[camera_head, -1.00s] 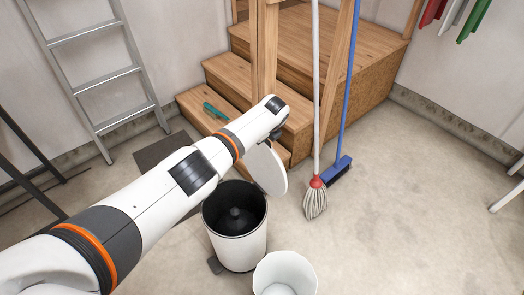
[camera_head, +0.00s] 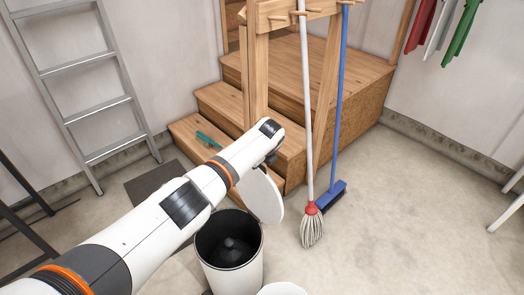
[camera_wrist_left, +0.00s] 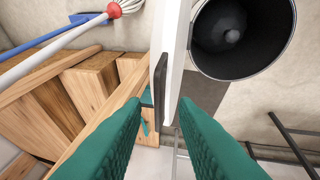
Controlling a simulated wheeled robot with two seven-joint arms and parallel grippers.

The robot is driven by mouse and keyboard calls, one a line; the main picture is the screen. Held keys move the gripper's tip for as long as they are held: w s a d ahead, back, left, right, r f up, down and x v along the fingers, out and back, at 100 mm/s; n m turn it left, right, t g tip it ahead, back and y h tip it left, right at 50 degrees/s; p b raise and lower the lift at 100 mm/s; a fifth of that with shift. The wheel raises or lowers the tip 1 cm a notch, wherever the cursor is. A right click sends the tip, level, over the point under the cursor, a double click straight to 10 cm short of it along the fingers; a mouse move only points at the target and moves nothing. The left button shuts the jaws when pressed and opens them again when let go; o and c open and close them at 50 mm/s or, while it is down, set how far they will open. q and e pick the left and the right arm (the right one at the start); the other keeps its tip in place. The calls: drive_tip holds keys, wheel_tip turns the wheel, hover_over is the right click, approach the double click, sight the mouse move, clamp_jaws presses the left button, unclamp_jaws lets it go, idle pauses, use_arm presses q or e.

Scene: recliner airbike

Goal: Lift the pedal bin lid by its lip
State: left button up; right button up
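The pedal bin (camera_head: 248,278) stands on the floor in the head view, a white cylinder with a dark inside. Its white lid (camera_head: 264,200) is raised and stands steeply tilted above the rim. My left arm reaches over to the lid's top edge; its gripper is mostly hidden there. In the left wrist view, the teal fingers of my left gripper (camera_wrist_left: 161,103) are apart. The lid shows edge-on (camera_wrist_left: 175,45) just beyond them, with a dark lip (camera_wrist_left: 160,90) in line with the gap. I cannot tell whether the fingers touch it. My right gripper is not in view.
Wooden steps (camera_head: 235,103) stand behind the bin. A mop (camera_head: 312,228) and a blue broom (camera_head: 333,195) lean to its right. A ladder (camera_head: 97,98) is at the left.

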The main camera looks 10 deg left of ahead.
use_arm(q)
drive_tip(key=p+v, duration=0.2)
drive_tip(key=v, duration=0.8)
drive_tip(key=shift+s+r, duration=0.2)
drive_tip(key=shift+r, duration=0.05)
